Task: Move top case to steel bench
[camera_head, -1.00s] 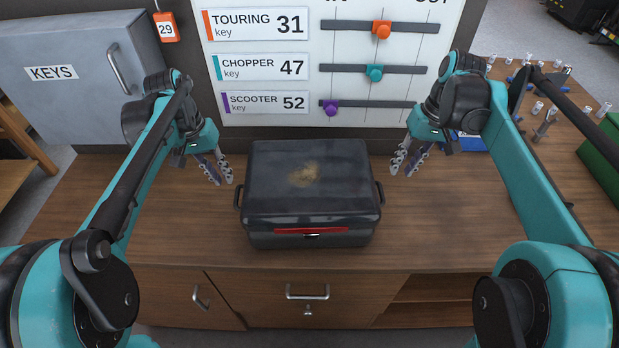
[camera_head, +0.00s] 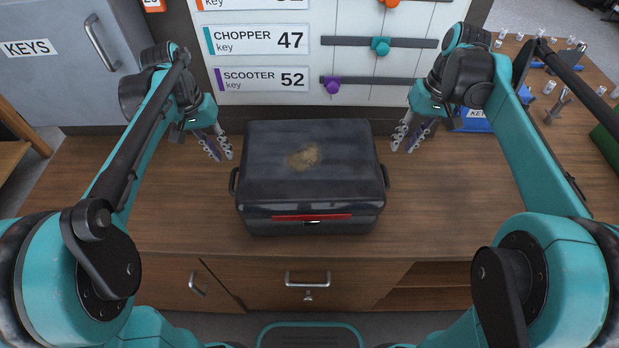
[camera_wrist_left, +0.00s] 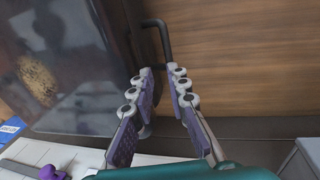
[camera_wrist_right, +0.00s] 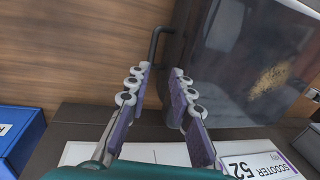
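The top case (camera_head: 310,182), a black box with a red strip on its front and a tan worn patch on its lid, sits shut on a wooden counter. It has a side handle at its left (camera_head: 233,182) and one at its right (camera_head: 386,177). My left gripper (camera_head: 220,156) is open and empty beside the case's left rear. In the left wrist view a handle (camera_wrist_left: 163,38) lies just beyond its fingertips. My right gripper (camera_head: 404,149) is open and empty at the right rear. A handle (camera_wrist_right: 155,45) lies just beyond its fingertips in the right wrist view. I cannot identify a steel bench.
The wooden counter (camera_head: 455,220) is clear on both sides of the case. A key board (camera_head: 262,60) with sliders stands behind it. A grey KEYS cabinet (camera_head: 60,75) is at left. A blue box (camera_head: 472,122) and small bottles are at right.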

